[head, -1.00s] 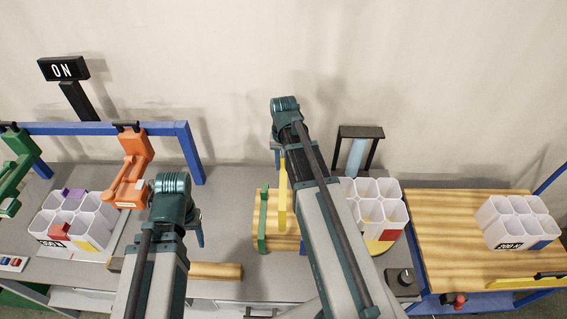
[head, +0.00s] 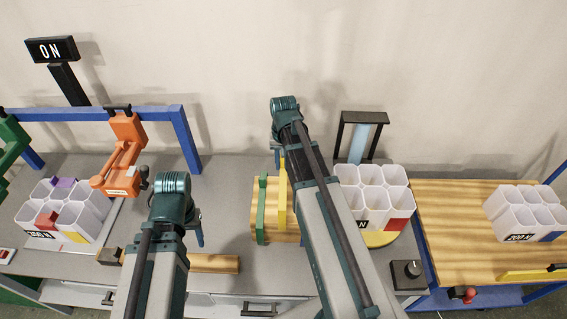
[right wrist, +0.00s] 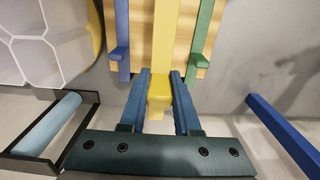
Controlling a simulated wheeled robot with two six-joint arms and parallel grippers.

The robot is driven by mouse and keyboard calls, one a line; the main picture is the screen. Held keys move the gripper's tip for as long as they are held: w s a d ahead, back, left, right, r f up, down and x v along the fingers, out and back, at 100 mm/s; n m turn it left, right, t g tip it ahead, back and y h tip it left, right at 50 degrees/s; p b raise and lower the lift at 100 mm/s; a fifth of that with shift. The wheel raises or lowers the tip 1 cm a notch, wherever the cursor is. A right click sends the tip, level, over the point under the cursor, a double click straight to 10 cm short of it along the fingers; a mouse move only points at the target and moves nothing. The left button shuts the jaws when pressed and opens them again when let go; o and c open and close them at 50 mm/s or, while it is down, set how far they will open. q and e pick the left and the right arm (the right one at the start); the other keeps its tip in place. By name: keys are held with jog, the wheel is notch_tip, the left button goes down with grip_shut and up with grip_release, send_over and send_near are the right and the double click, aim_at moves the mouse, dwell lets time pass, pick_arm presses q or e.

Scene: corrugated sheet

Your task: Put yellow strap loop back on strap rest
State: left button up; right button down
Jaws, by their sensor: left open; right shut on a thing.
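The yellow strap loop (head: 283,190) stands over a wooden board (head: 263,209) with a green strap (head: 263,215) to its left. My right gripper (head: 277,155) is shut on the yellow strap. In the right wrist view the strap (right wrist: 160,85) is pinched between both blue fingers, with the wooden board (right wrist: 183,38) behind it, a blue strap (right wrist: 122,45) on the left and the green one (right wrist: 202,40) on the right. I cannot tell whether the yellow strap touches the board. My left gripper (head: 198,235) is open and empty over the bench; its fingers are partly hidden.
White cell boxes stand left (head: 60,215) and right (head: 375,190) on the bench, another (head: 527,215) on the wooden table at far right. An orange clamp-like tool (head: 122,155) hangs from a blue frame (head: 185,135). A black stand (head: 361,130) holds a light-blue roller behind.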

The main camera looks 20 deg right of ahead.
jog(key=shift+f+b, duration=5.05)
jog(key=shift+f, duration=0.45)
jog(key=shift+c, duration=0.7)
grip_release()
jog(key=shift+r+p, duration=2.95)
jog(key=shift+r, duration=0.1)
